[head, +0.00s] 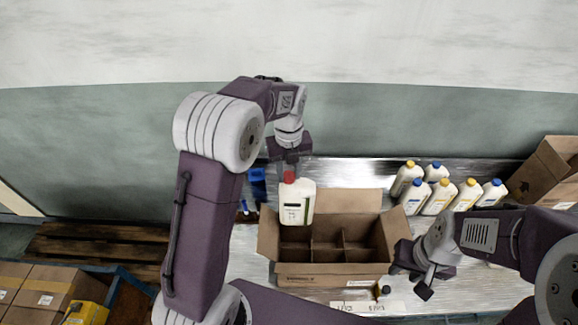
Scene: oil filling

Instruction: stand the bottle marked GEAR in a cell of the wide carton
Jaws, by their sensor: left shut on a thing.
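A white bottle with a red cap (296,205) hangs upright from my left gripper (290,170), which is shut on it near the cap. Its label has a dark block, but the lettering is too small to read. The wide carton (330,281) stands open on the metal table, with flaps spread and cardboard dividers forming cells inside. The bottle overlaps the carton's back left part in view and appears to be above it; the cell behind it is partly hidden. The visible cells look empty. My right gripper (411,279) is beside the carton's right side, jaws apart and empty.
Several white and cream bottles (437,198) with yellow or blue caps stand right of the carton. Another open carton (548,170) is at the far right. A small dark object (383,291) and a label strip (366,307) lie in front. A blue item (258,184) is behind my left arm.

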